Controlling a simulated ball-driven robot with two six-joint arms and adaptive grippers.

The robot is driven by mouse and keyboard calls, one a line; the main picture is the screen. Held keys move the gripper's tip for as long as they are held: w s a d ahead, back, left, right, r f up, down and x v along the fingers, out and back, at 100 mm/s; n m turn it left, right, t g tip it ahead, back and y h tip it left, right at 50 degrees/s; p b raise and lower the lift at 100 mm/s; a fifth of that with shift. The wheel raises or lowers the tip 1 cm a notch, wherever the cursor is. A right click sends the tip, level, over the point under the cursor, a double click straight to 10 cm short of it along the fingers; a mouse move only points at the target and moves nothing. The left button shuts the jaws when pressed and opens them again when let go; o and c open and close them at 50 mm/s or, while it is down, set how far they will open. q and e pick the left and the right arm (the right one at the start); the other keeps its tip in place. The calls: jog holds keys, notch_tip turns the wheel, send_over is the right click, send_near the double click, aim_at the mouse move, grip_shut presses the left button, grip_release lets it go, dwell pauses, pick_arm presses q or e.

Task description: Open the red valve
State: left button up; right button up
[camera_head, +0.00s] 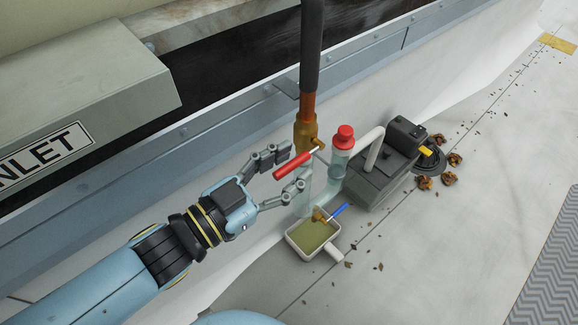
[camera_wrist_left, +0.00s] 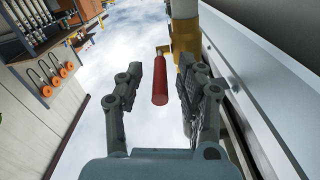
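The red valve handle (camera_head: 294,166) sticks out from a brass valve body (camera_head: 306,133) on a vertical pipe. In the head view it slants down to the left, across the pipe. My left gripper (camera_head: 298,166) is open, with its fingers on either side of the red handle. In the left wrist view the red handle (camera_wrist_left: 160,84) lies between the open fingers (camera_wrist_left: 182,88), and I see no clear contact. The brass body (camera_wrist_left: 184,40) is beyond the fingertips. My right gripper is not in view.
A blue-handled valve (camera_head: 338,211) sits low by a tray of greenish liquid (camera_head: 312,232). A red-capped clear cylinder (camera_head: 342,150) and a dark grey pump unit (camera_head: 382,165) stand close on the right. A metal ledge (camera_head: 215,122) runs behind. Leaves litter the pale floor.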

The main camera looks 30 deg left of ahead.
pick_arm(q)
jog(key=shift+w+d, duration=0.1)
jog(key=shift+w, duration=0.1)
jog(key=shift+c, duration=0.2)
grip_shut()
